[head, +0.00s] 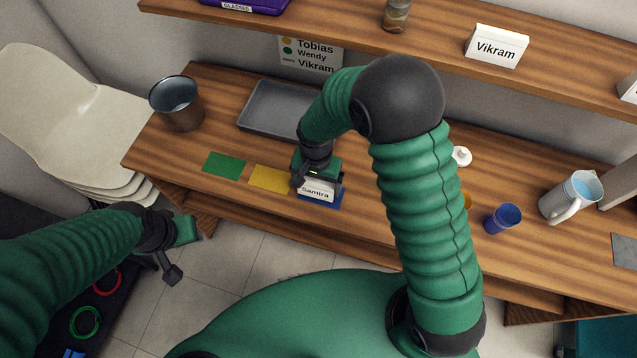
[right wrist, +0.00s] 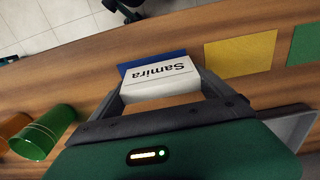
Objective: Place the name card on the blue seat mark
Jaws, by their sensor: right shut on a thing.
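A white name card reading "Samira" (head: 316,191) is between the fingers of my right gripper (head: 318,186) in the head view. The card (right wrist: 162,78) also shows in the right wrist view, with the right gripper's fingers (right wrist: 160,95) on either side of it. The blue seat mark (head: 334,203) lies flat near the table's front edge, partly covered by the card and gripper. In the right wrist view the blue mark (right wrist: 125,68) shows around the card's far edge. I cannot tell whether the card touches it. My left gripper (head: 186,230) is off the table's front left; its finger gap is unclear.
A yellow mark (head: 268,178) and a green mark (head: 224,164) lie left of the blue one. A grey tray (head: 262,107), dark bucket (head: 177,103), blue cup (head: 502,218) and white pitcher (head: 570,197) stand on the table. A "Vikram" card (head: 496,47) sits on the shelf above.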

